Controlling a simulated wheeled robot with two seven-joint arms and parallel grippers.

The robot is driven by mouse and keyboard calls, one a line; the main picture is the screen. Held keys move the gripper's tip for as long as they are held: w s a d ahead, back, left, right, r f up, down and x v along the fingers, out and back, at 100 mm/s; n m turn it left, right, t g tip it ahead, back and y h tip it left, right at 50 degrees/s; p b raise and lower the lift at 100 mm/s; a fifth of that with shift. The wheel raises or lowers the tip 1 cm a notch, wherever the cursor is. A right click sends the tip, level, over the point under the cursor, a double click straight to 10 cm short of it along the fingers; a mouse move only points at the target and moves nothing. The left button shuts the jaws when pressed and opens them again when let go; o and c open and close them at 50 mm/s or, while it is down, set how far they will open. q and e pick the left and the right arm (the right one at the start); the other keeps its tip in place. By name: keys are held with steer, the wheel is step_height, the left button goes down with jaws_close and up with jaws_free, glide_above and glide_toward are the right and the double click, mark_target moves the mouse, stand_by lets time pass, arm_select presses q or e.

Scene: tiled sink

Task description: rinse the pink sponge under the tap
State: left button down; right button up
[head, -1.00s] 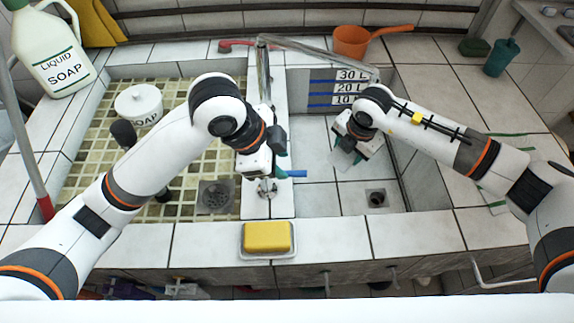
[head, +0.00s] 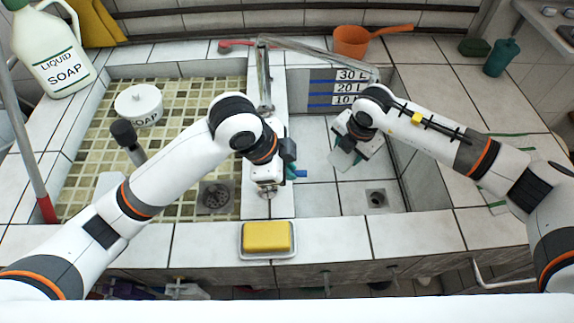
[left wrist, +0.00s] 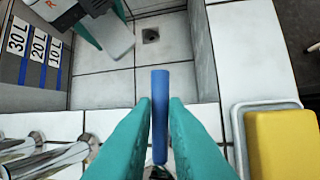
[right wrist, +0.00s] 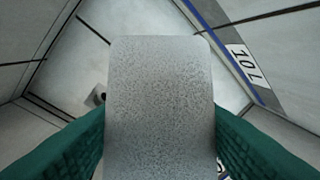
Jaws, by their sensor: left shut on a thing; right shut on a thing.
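No pink sponge shows. My right gripper (head: 350,150) is shut on a grey, speckled flat block (right wrist: 160,110), held inside the right basin below the tap's spout (head: 320,56). The block looks pale in the head view (head: 341,160) and also shows in the left wrist view (left wrist: 112,38). My left gripper (head: 290,172) is shut on a blue tap handle (left wrist: 160,110) on the divider between the basins. The handle lies between its teal fingers and shows partly in the head view (head: 300,173). I see no water running.
A yellow sponge (head: 266,237) lies in a dish on the front ledge. The left basin holds a white soap pot (head: 138,104) and a dark-headed brush (head: 125,133). An orange pan (head: 351,41) stands behind. The right basin has a drain (head: 377,198) and volume marks (head: 345,88).

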arm_select(q)
steer(key=shift+s+a+m+g, duration=0.1)
steer(key=shift+s+m+g, duration=0.2)
steer(key=shift+m, duration=0.4)
steer(key=shift+s+a+m+g, duration=0.1)
steer(key=shift+s+m+g, duration=0.15)
steer(key=shift+m, duration=0.45)
steer(key=shift+d, duration=0.1)
steer(key=c, duration=1.5)
jaws_free()
steer(key=shift+o, duration=0.2)
steer(key=w+v, duration=0.1)
steer(key=v, duration=1.1)
steer(key=shift+s+a, duration=0.2)
steer(key=shift+s, duration=0.25)
